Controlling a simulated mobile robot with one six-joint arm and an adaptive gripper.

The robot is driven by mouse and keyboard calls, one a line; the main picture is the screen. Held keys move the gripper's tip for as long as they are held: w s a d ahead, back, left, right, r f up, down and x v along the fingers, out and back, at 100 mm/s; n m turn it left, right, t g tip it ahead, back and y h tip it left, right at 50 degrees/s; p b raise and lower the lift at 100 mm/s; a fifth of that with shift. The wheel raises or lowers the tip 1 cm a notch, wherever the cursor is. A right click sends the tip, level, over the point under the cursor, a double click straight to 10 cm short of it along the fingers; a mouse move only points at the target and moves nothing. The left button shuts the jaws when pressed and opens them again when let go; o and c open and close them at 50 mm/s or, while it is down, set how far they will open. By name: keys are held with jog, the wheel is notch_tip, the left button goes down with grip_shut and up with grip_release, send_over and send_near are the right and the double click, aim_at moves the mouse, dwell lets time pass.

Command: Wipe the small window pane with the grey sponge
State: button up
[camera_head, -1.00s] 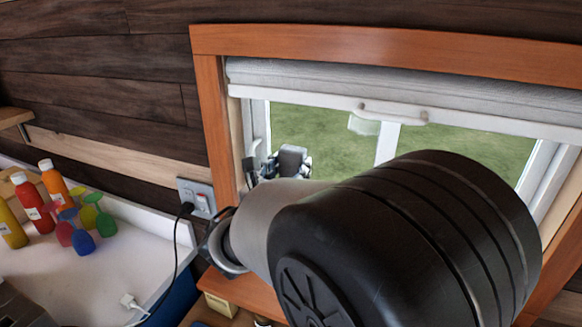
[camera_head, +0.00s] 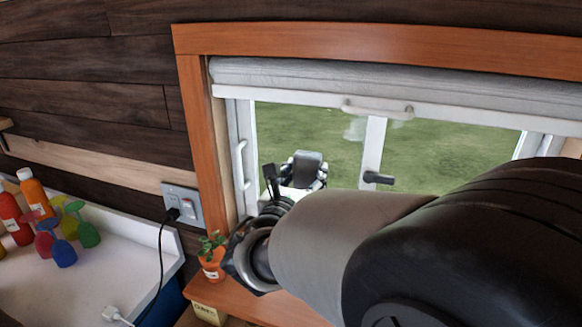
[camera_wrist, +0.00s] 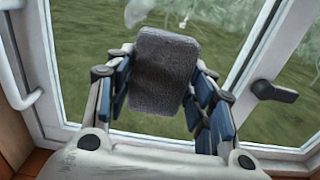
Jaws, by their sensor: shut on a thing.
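The grey sponge (camera_head: 308,165) is upright in front of the left window pane (camera_head: 285,125). In the wrist view the sponge (camera_wrist: 163,72) stands between the blue-padded fingers of my gripper (camera_wrist: 160,88), which is shut on it. I cannot tell whether the sponge touches the glass. The pane also shows in the wrist view (camera_wrist: 85,35). A whitish smudge (camera_head: 355,130) is on the pane, up and right of the sponge, by the centre bar. In the wrist view pale marks (camera_wrist: 140,12) show just above the sponge.
A black window handle (camera_head: 378,179) is on the centre bar, right of my gripper. A rolled blind (camera_head: 300,78) hangs above. A potted plant (camera_head: 211,268) stands on the wooden sill, lower left. Bottles (camera_head: 36,197) and colored glasses (camera_head: 62,250) stand on the white counter.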

aim_at(282, 164)
jog(key=d, duration=0.1)
jog(key=s+d+b, duration=0.1)
jog(key=d, duration=0.2)
jog(key=shift+s+b, duration=0.25)
jog(key=shift+b, duration=0.05)
jog(key=shift+a, duration=0.1)
jog(key=shift+w+a+p, duration=0.3)
jog(key=shift+w+a, duration=0.3)
jog(key=shift+a, duration=1.05)
jog(key=shift+w+a+p, duration=0.35)
jog(key=shift+w+a, duration=0.3)
jog(key=shift+a, duration=1)
jog(key=shift+w+a+p, duration=0.3)
jog(key=shift+w+a, duration=0.3)
jog(key=shift+a, duration=1.05)
jog(key=shift+s, duration=0.1)
jog(key=shift+v, duration=2.95)
jog(key=shift+s, duration=0.15)
